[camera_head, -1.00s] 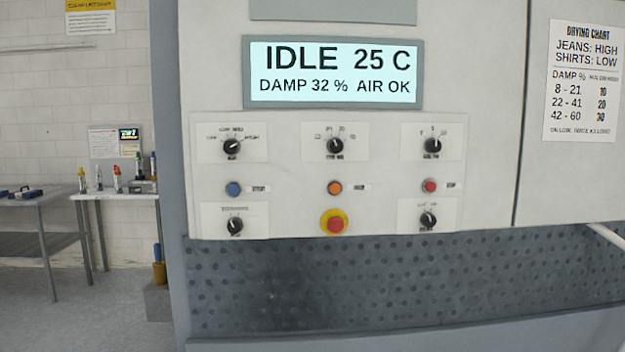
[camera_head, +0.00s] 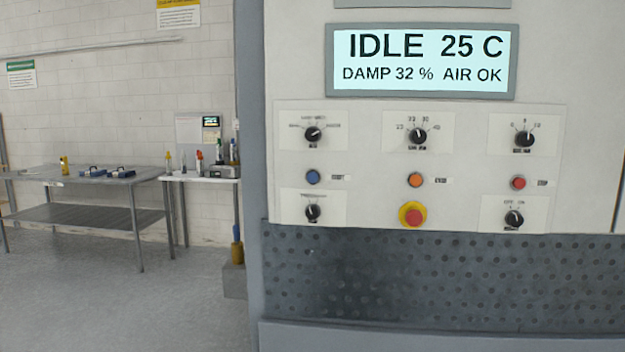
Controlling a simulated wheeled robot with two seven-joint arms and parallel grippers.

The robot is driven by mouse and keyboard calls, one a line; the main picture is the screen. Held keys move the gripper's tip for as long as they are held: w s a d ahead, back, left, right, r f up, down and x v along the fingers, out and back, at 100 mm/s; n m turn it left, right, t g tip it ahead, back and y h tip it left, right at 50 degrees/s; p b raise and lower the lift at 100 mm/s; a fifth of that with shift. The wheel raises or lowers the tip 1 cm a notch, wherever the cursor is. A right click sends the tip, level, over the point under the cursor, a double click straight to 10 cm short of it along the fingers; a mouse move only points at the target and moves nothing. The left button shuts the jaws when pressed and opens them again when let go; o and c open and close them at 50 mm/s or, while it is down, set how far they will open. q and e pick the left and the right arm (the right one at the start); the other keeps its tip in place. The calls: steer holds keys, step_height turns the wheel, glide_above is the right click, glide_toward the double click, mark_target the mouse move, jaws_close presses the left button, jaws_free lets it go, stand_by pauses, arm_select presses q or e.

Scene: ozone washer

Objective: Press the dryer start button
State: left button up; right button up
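The dryer's light control panel (camera_head: 370,160) fills the right half of the head view. A blue button (camera_head: 313,177) sits at its left, with a small label beside it that seems to read START. An orange button (camera_head: 415,180) is in the middle and a red button (camera_head: 518,183) at the right of the same row. A red emergency knob on a yellow ring (camera_head: 413,215) is below the orange button. The display (camera_head: 422,61) reads IDLE 25 C, DAMP 32 %, AIR OK. Neither of my grippers is in view.
Several black rotary dials, such as the upper left one (camera_head: 313,134), surround the buttons. A dark perforated panel (camera_head: 450,280) lies below. Metal tables (camera_head: 90,180) with tools stand at the left by the wall. The floor (camera_head: 120,310) in front of them is clear.

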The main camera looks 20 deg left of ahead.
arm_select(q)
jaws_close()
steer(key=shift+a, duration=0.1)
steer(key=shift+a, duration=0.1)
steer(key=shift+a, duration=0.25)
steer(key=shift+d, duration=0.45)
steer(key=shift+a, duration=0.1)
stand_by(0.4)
